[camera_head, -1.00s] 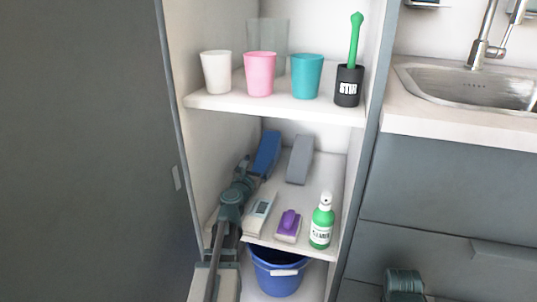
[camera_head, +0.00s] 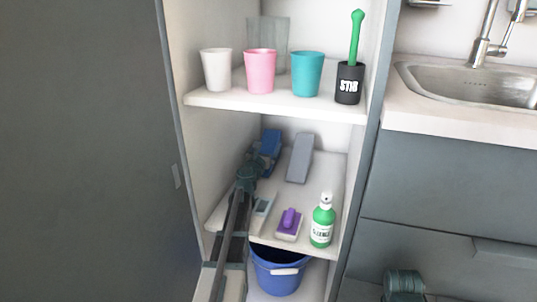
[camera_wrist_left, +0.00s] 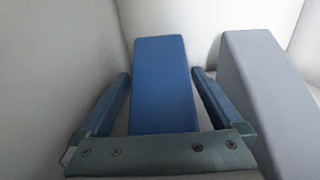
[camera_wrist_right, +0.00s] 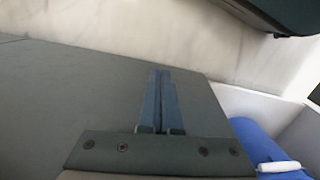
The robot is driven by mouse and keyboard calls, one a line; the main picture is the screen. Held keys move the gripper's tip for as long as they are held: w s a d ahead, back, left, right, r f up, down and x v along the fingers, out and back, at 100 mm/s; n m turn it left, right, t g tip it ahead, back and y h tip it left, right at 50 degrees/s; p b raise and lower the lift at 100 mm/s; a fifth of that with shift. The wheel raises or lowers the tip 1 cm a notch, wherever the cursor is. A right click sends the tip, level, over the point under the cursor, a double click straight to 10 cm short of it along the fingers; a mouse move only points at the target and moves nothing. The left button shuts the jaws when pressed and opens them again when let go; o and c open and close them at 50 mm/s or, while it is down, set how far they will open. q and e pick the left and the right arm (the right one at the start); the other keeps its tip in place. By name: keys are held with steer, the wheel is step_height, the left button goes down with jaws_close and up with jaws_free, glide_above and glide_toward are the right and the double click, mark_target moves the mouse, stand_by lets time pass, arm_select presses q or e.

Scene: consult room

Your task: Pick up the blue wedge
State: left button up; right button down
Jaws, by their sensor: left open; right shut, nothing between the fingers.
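The blue wedge (camera_head: 270,143) lies at the back left of the cabinet's middle shelf. In the left wrist view the blue wedge (camera_wrist_left: 163,85) sits between the two open fingers of my left gripper (camera_wrist_left: 163,88), with a gap on each side. In the head view my left gripper (camera_head: 262,160) reaches in over the shelf and hides part of the wedge. My right gripper (camera_wrist_right: 160,90) is shut and empty, away from the wedge, in front of a grey panel.
A grey wedge (camera_head: 300,158) stands just right of the blue one, also in the left wrist view (camera_wrist_left: 265,85). Cups stand above; a blue bucket (camera_head: 277,270) is below.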

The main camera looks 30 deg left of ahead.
arm_select(q)
steer(key=shift+w+a, duration=0.1)
steer(key=shift+w, duration=0.35)
steer(key=shift+s, duration=0.1)
steer(key=c, duration=1.1)
steer(key=shift+c, duration=0.2)
steer(key=shift+r, duration=0.2)
